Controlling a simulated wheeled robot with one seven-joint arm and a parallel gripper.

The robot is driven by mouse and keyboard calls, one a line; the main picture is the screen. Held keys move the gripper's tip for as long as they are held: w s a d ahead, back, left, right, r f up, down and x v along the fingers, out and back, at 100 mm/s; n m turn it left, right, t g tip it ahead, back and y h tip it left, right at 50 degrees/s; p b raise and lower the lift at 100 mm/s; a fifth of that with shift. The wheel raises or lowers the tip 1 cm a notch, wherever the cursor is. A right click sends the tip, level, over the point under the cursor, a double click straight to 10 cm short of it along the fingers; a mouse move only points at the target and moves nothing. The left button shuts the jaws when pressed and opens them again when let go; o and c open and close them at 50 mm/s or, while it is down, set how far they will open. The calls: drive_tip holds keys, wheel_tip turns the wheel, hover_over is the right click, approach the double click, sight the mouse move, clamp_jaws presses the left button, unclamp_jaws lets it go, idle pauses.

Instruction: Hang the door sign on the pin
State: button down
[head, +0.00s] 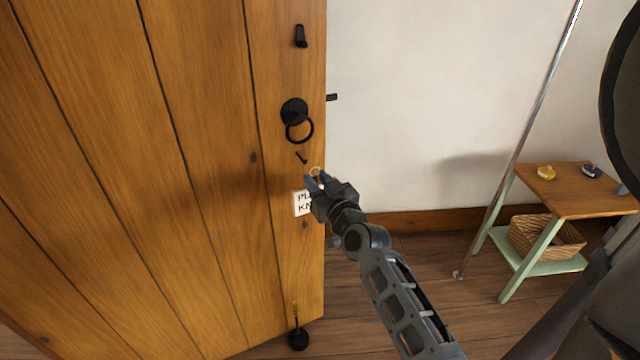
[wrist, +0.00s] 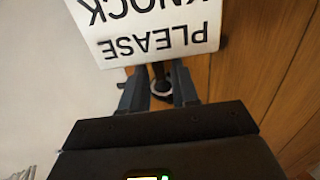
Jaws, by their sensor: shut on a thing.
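The door sign (head: 301,203) is a white plate with black lettering, partly hidden behind my gripper in the head view. In the wrist view the sign (wrist: 150,28) reads "PLEASE KNOCK" upside down. My gripper (head: 315,179) is shut on the sign near its light ring (head: 315,170), close in front of the wooden door. The fingers (wrist: 159,88) also show in the wrist view, on either side of a dark piece below the sign. The pin (head: 301,158) is a small dark peg on the door, slightly above and left of the ring. The ring appears apart from the pin.
The wooden door (head: 205,150) carries a black ring handle (head: 298,122) above the pin and a black fitting (head: 300,36) higher up. A side table (head: 580,190) with a wicker basket (head: 546,238) stands at right. A thin pole (head: 520,145) stands before the white wall.

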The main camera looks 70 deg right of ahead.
drive_tip(key=shift+x, duration=1.15)
drive_tip(key=shift+x, duration=1.3)
idle(2.1)
drive_tip(key=shift+w+d+f+b, duration=0.5)
drive_tip(key=shift+f+b, duration=0.15)
drive_tip(key=shift+b, duration=0.4)
idle(0.8)
drive_tip(key=shift+w+d+f+b, duration=0.1)
drive_tip(key=shift+w+d+b, duration=0.15)
drive_tip(key=shift+d+b, duration=0.05)
idle(1.3)
